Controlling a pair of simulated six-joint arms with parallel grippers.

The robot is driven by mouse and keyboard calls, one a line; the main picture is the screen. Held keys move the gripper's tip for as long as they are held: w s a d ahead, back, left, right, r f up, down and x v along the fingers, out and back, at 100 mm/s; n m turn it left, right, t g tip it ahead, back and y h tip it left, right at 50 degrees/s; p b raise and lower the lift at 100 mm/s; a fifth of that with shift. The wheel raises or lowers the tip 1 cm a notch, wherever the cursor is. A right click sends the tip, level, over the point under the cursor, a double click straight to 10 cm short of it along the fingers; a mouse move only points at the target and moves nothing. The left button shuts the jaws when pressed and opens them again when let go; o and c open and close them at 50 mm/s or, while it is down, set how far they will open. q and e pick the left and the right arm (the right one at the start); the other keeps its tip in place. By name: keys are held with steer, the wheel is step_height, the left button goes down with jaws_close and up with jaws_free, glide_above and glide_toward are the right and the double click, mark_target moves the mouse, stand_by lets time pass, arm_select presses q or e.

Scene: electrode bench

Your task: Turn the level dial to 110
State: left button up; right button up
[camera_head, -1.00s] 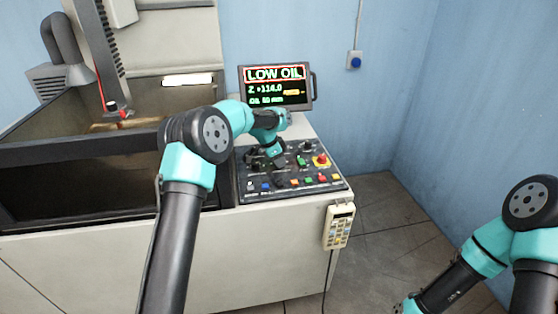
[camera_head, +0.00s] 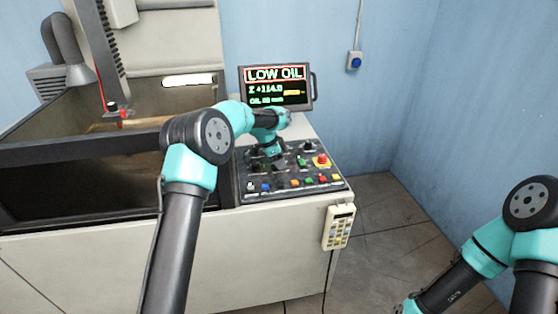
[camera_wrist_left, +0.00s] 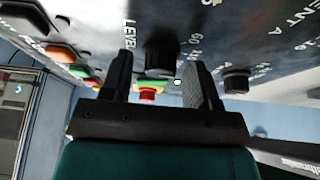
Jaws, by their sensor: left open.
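The level dial (camera_wrist_left: 162,57) is a black knob on the dark control panel (camera_head: 246,194). In the left wrist view the word LEVEL is printed beside it and part of a number scale shows on its other side. My left gripper (camera_wrist_left: 160,78) is open, with one finger on each side of the dial in the picture. Gaps show between the fingers and the knob. In the head view my left gripper (camera_head: 274,161) is over the panel and partly hides it; the dial's setting cannot be read. My right arm shows at the right edge, its gripper out of frame.
A screen (camera_head: 278,88) behind the panel reads LOW OIL, with a Z value and an oil value in mm. A red emergency button (camera_head: 322,160), coloured push buttons and other black knobs (camera_wrist_left: 237,80) crowd the panel. A handheld pendant (camera_head: 339,227) hangs at the front.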

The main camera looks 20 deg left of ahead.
mark_target(272, 167)
arm_select(q)
steer(key=v, duration=0.7)
steer(key=shift+r, duration=0.2)
steer(key=shift+a, duration=0.1)
stand_by(0.3)
